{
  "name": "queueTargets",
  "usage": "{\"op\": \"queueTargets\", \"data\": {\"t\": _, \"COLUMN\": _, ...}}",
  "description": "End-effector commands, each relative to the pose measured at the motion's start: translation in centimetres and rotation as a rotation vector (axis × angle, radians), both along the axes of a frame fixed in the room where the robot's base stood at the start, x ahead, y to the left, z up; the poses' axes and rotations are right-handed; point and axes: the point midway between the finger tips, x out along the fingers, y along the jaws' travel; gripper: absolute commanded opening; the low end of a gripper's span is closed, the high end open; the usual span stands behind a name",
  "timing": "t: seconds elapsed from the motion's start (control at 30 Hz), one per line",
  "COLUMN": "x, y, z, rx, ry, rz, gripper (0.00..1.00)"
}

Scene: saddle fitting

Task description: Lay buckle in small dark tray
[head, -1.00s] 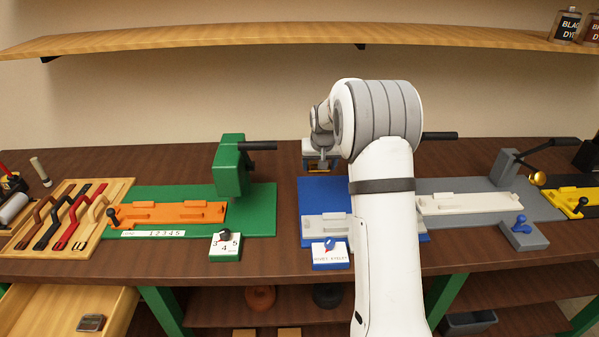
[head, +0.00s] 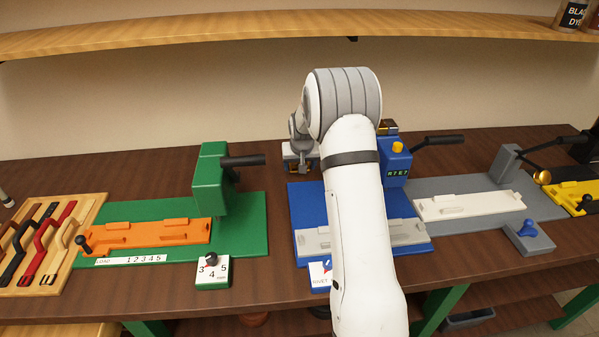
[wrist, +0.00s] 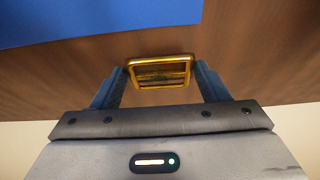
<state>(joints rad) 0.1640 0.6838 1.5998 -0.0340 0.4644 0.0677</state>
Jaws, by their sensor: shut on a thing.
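A brass-coloured rectangular buckle (wrist: 159,61) is held between the two blue-grey fingers of my gripper (wrist: 160,74) in the wrist view. In the head view my gripper (head: 301,166) is partly hidden behind my arm, over the back of the bench by the blue station; the buckle cannot be made out there. A dark bin (head: 468,319) stands on the lower shelf at the right; I cannot tell if it is the small dark tray. A small dark and gold item (head: 387,127) shows behind the blue press, too small to identify.
The brown bench (head: 145,165) carries a green press (head: 210,180), a blue press (head: 394,162) and a grey station (head: 505,195) with a lever. A wooden rack (head: 75,220) with straps is at left. My arm covers part of the blue station.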

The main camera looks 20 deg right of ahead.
Motion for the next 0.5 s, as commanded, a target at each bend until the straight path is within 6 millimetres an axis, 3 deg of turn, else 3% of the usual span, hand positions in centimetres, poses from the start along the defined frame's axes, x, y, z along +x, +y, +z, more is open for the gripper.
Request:
{"op": "queueTargets", "data": {"t": 0.2, "x": 0.0, "y": 0.3, "z": -2.9, "rx": 0.000, "ry": 0.003, "rz": 0.004, "gripper": 0.45}}
{"op": "queueTargets", "data": {"t": 0.5, "x": 0.0, "y": 0.3, "z": -3.4, "rx": 0.000, "ry": 0.001, "rz": 0.005, "gripper": 0.45}}
